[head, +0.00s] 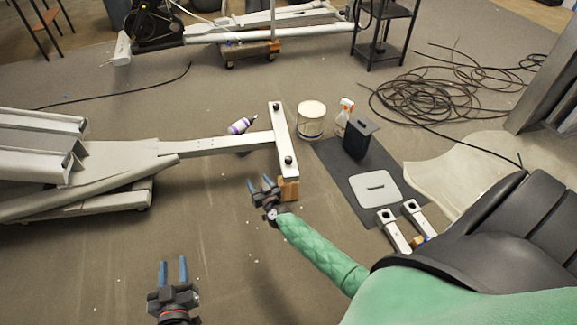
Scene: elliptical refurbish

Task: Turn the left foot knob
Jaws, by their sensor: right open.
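The elliptical's white frame (228,143) ends in a white crossbar (282,135). One black foot knob (276,105) sits at the crossbar's far end and another black foot knob (289,160) at its near end. I cannot tell which one is the left knob. My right gripper (262,183) is open and empty, just left of and nearer than the near knob, apart from it. A wooden block (289,190) is under the near end of the crossbar. My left gripper (173,273) is open and empty over bare floor, well away from both knobs.
A white bucket (311,121), a spray bottle (344,116) and a dark mat (352,192) with parts lie to the right. A purple-and-white bottle (241,126) lies behind the frame. Coiled black cable (435,92) is at the back right. The front-left floor is clear.

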